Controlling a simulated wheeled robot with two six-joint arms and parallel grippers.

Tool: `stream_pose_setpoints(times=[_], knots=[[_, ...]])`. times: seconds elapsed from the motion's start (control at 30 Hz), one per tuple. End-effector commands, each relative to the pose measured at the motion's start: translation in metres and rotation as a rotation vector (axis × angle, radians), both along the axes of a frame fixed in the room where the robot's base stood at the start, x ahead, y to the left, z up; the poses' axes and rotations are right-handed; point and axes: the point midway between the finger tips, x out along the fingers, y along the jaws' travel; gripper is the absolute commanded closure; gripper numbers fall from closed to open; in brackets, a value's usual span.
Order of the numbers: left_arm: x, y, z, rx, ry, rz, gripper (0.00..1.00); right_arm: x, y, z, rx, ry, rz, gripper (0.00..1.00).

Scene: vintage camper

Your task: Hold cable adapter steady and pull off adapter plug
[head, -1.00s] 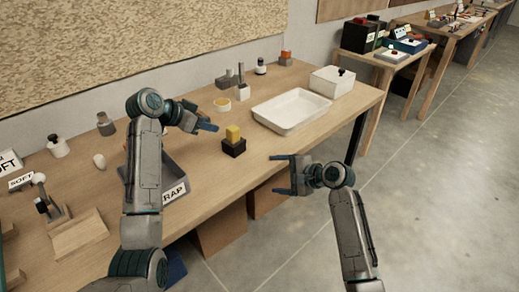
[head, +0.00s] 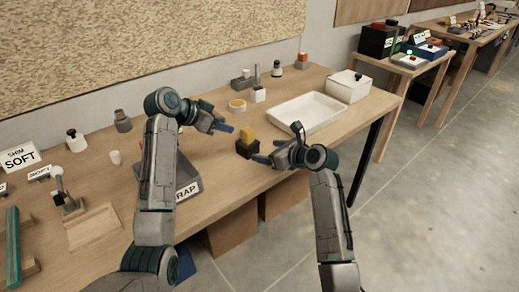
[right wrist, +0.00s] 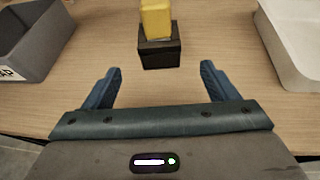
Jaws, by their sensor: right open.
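The adapter is a black block (head: 247,149) standing upright on the wooden bench, with a yellow plug (head: 248,134) seated on its top. In the right wrist view the yellow plug (right wrist: 156,18) and black block (right wrist: 159,52) are just beyond my fingertips, roughly centred. My right gripper (head: 268,151) is open and empty, close to the block's right side; its two blue fingers (right wrist: 161,72) are spread wider than the block. My left gripper (head: 224,120) is to the left of the adapter, its fingers apart and empty, pointing towards it.
A white tray (head: 281,122) lies just right of the adapter, with a white lidded box (head: 347,87) behind it. A grey bin (head: 187,180) labelled "RAP" is under my left arm. Bench is clear around the adapter.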

Motion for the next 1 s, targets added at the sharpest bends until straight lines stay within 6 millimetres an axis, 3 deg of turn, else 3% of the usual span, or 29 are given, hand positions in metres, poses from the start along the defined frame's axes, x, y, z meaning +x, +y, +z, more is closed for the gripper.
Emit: stream_pose_setpoints(times=[0.3, 0.5, 0.97, 1.0], knots=[[0.000, 0.000, 0.000, 0.000, 0.000, 0.000, 0.64, 0.039, 0.037, -0.022, -0.001, 0.002, 0.003, 0.20], [0.000, 0.000, 0.000, 0.000, 0.000, 0.000, 0.64, 0.056, 0.052, -0.031, -0.002, -0.001, 0.003, 0.20], [0.000, 0.000, 0.000, 0.000, 0.000, 0.000, 0.64, 0.062, 0.058, -0.035, -0.002, -0.001, 0.002, 0.20], [0.000, 0.000, 0.000, 0.000, 0.000, 0.000, 0.64, 0.062, 0.058, -0.035, -0.002, -0.001, 0.002, 0.28]])
